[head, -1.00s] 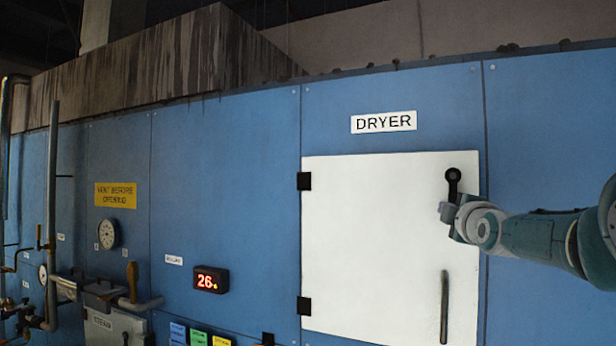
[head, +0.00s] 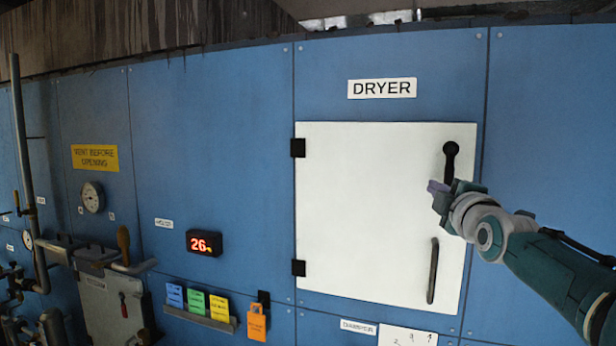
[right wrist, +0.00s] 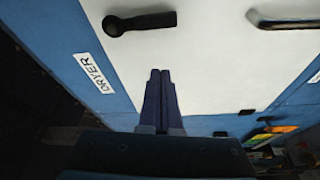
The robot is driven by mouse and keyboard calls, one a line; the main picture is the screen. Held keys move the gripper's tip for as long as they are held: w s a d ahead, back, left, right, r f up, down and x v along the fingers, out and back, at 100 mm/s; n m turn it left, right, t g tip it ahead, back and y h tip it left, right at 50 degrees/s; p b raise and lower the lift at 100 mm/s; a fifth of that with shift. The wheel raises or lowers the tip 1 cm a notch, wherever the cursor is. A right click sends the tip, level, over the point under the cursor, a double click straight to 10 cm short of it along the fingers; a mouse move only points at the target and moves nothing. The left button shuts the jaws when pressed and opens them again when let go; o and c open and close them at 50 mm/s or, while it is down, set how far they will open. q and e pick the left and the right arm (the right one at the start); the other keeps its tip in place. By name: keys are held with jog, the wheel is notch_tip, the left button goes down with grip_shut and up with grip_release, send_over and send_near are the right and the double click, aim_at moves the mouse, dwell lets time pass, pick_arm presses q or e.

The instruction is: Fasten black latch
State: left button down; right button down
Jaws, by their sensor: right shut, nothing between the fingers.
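The black latch (head: 451,160) is on the upper right of the white dryer door (head: 370,215). Its round pivot is at the top and its lever points down. In the right wrist view the latch (right wrist: 140,23) lies near the top, just beyond my fingertips. My right gripper (head: 437,190) is in front of the door, just below and left of the latch lever. Its fingers (right wrist: 160,80) are shut together and empty, and appear apart from the latch. The gripper's body partly covers the lever's lower end in the head view. My left gripper is not in view.
A dark vertical handle (head: 433,270) is lower on the door. Black hinges (head: 298,148) are on its left edge. A lit display (head: 204,243), coloured cards (head: 196,302) and an orange tag (head: 256,322) are to the left. Pipes (head: 25,150) stand far left.

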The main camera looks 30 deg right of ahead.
jog(key=shift+v, duration=1.4)
jog(key=shift+r, duration=0.1)
